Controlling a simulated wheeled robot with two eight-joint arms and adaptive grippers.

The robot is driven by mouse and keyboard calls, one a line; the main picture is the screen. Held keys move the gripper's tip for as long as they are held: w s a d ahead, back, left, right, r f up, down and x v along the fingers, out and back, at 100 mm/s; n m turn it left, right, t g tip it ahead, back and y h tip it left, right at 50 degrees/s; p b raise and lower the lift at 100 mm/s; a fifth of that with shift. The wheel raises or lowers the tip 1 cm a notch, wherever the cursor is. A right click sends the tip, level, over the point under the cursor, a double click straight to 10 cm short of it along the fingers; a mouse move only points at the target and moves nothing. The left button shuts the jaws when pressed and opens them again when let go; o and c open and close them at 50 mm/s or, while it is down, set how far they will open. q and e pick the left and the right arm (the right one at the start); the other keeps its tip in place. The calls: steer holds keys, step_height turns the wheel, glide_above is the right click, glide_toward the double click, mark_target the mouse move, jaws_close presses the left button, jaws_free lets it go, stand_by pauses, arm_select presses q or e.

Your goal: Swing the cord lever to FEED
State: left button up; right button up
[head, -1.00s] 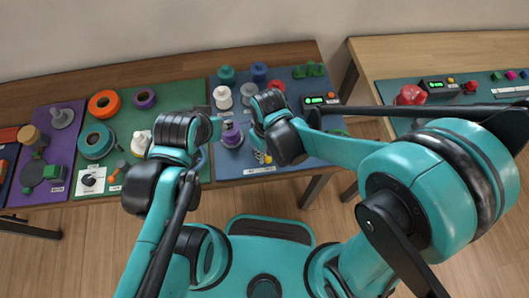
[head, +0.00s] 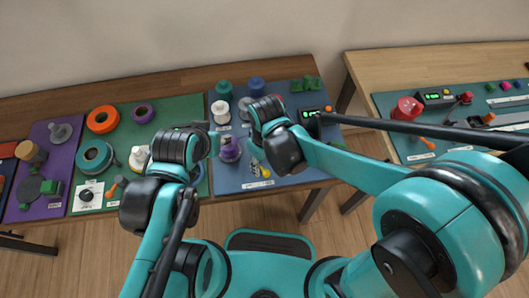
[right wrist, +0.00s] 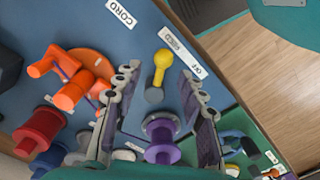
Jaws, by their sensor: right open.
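The cord lever has a yellow knob (right wrist: 163,60) on a grey pivot, on the blue board (right wrist: 105,20) beside a white label plate (right wrist: 178,42). Its small lettering is hard to read, though one end looks like OFF. The knob also shows near the board's front edge in the head view (head: 264,172). My right gripper (right wrist: 158,85) is open above the board. In the wrist view the lever lies between its two fingers, with nothing gripped. In the head view its fingers are mostly hidden by my wrist. My left arm hangs over the green board; its fingers are unclear.
A purple spool (right wrist: 161,135) stands close to the lever, also between the fingers in the wrist view. A black box with a green display (head: 311,115) stands at the blue board's right.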

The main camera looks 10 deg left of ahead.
step_height(320, 180, up, 10)
steer(key=shift+f, duration=0.2)
steer(key=shift+w+d, duration=0.1)
steer(key=shift+d, duration=0.05)
stand_by(0.4)
